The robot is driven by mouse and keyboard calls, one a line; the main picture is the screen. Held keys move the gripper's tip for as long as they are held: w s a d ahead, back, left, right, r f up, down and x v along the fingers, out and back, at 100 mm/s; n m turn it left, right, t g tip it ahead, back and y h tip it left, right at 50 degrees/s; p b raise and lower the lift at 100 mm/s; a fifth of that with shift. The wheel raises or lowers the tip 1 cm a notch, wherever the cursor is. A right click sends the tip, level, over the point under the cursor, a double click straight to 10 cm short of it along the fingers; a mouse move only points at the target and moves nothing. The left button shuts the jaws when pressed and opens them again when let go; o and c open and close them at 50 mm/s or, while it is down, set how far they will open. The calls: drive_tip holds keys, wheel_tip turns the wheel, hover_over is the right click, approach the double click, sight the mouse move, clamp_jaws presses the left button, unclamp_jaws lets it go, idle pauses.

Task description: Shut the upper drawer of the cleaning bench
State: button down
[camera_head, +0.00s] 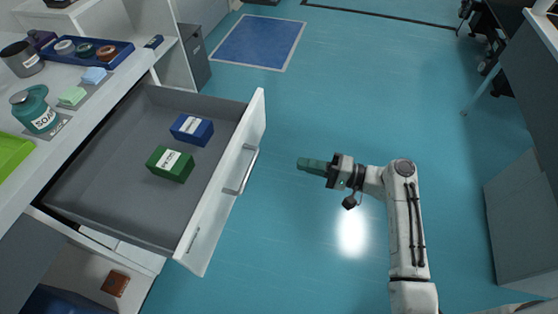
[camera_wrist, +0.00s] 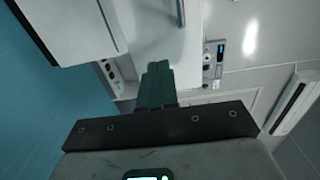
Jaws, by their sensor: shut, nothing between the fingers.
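The upper drawer (camera_head: 130,205) of the cleaning bench (camera_head: 98,112) is pulled far out, at the left of the head view. It has a white front (camera_head: 212,222) with a metal bar handle (camera_head: 242,172). A blue box (camera_head: 192,130) and a green box (camera_head: 170,164) lie inside it. My gripper (camera_head: 302,163) is shut and empty, to the right of the drawer front and apart from it, with its fingers pointing left towards the handle. In the wrist view the green fingers (camera_wrist: 160,85) are together, with a white surface beyond them.
The bench top holds a soap bottle (camera_head: 35,110), a blue tray (camera_head: 88,52), sponges and a green tray (camera_head: 12,152). A grey bin (camera_head: 194,55) stands behind the drawer. Teal floor is clear around my arm. A grey cabinet (camera_head: 522,215) stands at the right.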

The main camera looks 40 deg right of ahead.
sight(247, 151)
drive_tip(key=x, duration=1.3)
drive_tip(key=shift+w+a, duration=0.15)
drive_tip(key=shift+a, duration=0.05)
drive_tip(key=b+x, duration=1.5)
drive_tip(key=x, duration=2)
drive_tip(key=shift+w+a+f, duration=0.1)
drive_tip(key=shift+w+a, duration=0.05)
drive_tip(key=shift+w, duration=0.15)
drive_tip(key=shift+w+a+b, duration=0.15)
drive_tip(key=shift+w+b, duration=0.1)
drive_tip(key=shift+b, duration=0.1)
drive_tip(key=shift+w+r, duration=0.1)
drive_tip(key=shift+r, duration=0.25)
drive_tip(key=shift+a+r, duration=0.1)
